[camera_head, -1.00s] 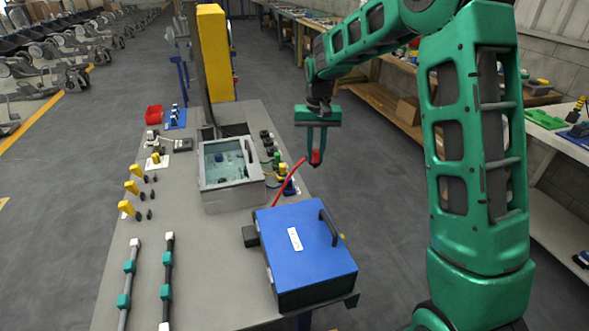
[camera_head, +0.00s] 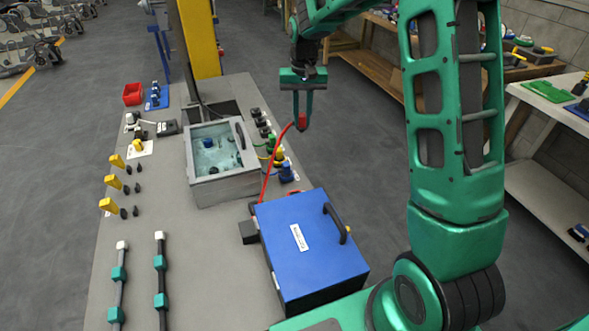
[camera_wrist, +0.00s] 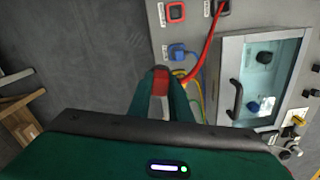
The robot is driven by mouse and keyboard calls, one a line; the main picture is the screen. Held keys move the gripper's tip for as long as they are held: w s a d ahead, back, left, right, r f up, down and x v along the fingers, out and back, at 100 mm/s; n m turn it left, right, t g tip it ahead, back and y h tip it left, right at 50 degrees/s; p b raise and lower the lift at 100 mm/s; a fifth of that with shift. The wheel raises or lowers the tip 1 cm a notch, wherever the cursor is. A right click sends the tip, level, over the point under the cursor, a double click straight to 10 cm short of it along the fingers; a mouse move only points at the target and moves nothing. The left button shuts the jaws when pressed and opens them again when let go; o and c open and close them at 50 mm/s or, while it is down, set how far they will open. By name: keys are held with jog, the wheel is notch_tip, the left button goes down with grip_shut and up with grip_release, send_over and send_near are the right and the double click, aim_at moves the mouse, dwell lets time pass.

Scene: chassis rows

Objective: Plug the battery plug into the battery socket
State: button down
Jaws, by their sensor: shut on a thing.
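A red plug (camera_head: 302,120) on a red cable (camera_head: 272,165) is held in the air beyond the right edge of the bench. My gripper (camera_head: 303,117) is shut on it; the plug also shows between the fingertips in the wrist view (camera_wrist: 161,79). The cable runs down behind the blue box. In the wrist view a red-framed square socket (camera_wrist: 176,12) sits on the bench, apart from the plug. The cable's other end enters a dark red-edged fitting (camera_wrist: 221,7) beside it. Labels are too small to read, so I cannot confirm which is the battery socket.
A blue box (camera_head: 308,245) with a black handle stands at the bench's front right. A grey box with a clear window (camera_head: 222,160) is behind it. A blue connector (camera_wrist: 178,52) and several coloured plugs line the bench's right side.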

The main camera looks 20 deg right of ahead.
jog(key=shift+s+a+f+n, duration=0.55)
jog(key=shift+s+a+f, duration=0.45)
jog(key=shift+s+f, duration=1.2)
jog(key=shift+s+a+f+n, duration=0.6)
jog(key=shift+s+a+f, duration=0.55)
jog(key=shift+f, duration=1.95)
jog(key=shift+s+a+f+n, duration=0.55)
jog(key=shift+s+a+f, duration=0.25)
jog(key=shift+s+f, duration=1.5)
jog(key=shift+w+f, duration=0.15)
jog(key=shift+f, duration=0.65)
jog(key=shift+w+f, duration=0.1)
jog(key=shift+f, duration=0.7)
jog(key=c, duration=1.5)
grip_release()
jog(key=shift+c, duration=0.2)
notch_tip(320, 180, up, 11)
jog(key=shift+f, duration=0.15)
